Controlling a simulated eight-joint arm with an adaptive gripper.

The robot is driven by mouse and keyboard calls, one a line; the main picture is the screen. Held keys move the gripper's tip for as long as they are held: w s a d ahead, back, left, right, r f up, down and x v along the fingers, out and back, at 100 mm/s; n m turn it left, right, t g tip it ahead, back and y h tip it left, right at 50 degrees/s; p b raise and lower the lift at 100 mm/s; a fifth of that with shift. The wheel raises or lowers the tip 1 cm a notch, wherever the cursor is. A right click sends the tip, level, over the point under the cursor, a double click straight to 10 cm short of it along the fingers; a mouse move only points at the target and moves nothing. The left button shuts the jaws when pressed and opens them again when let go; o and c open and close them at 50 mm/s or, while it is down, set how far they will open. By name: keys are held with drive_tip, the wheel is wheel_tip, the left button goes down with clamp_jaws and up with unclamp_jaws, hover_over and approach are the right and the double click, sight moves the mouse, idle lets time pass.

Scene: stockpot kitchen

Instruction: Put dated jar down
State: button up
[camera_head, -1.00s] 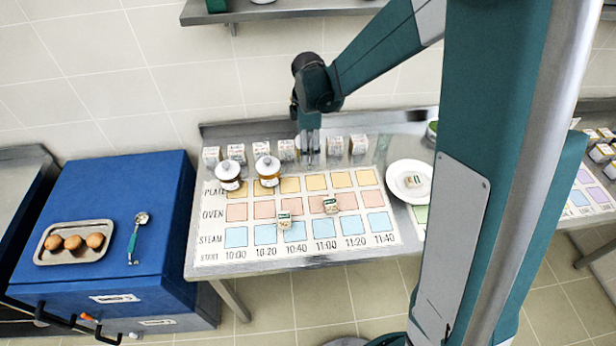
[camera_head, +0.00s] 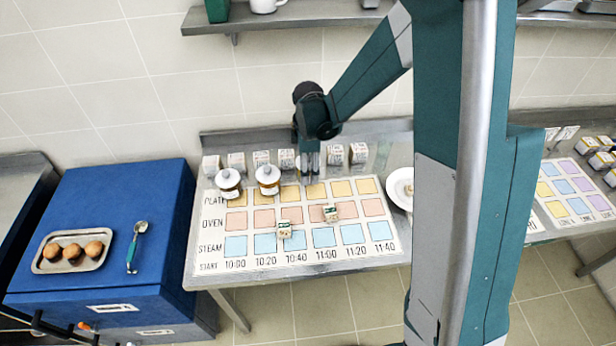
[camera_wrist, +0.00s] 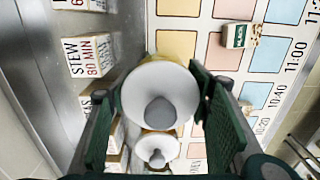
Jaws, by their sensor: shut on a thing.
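In the wrist view, a jar with a white lid and grey knob (camera_wrist: 158,95) sits between the two fingers of my gripper (camera_wrist: 160,92), which press against it from both sides. A second white-lidded jar (camera_wrist: 157,150) stands just below it in that view. In the head view, my gripper (camera_head: 310,178) points down over the top yellow row of the timing chart (camera_head: 210,240). Two amber jars with white lids, one at left (camera_head: 228,183) and one nearer (camera_head: 268,178), show left of it. I cannot make out a jar between the fingers there. The jars' dates are not readable.
Small labelled boxes (camera_head: 286,160) line the back of the table, close to the fingers; one box (camera_wrist: 88,57) reads stew. Tokens lie on the chart, one at centre (camera_head: 284,229) and one right (camera_head: 330,212). A white plate (camera_head: 402,187) is partly behind my arm.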

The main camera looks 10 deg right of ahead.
drive_tip(key=shift+f, duration=0.1)
drive_tip(key=shift+f, duration=2)
drive_tip(key=shift+f+b, duration=0.2)
drive_tip(key=shift+b, duration=0.1)
drive_tip(key=o, duration=1.1)
drive_tip(key=shift+o, duration=0.2)
drive_tip(key=shift+r, duration=0.25)
drive_tip(key=shift+r+p, duration=0.45)
drive_tip(key=shift+r, duration=5.5)
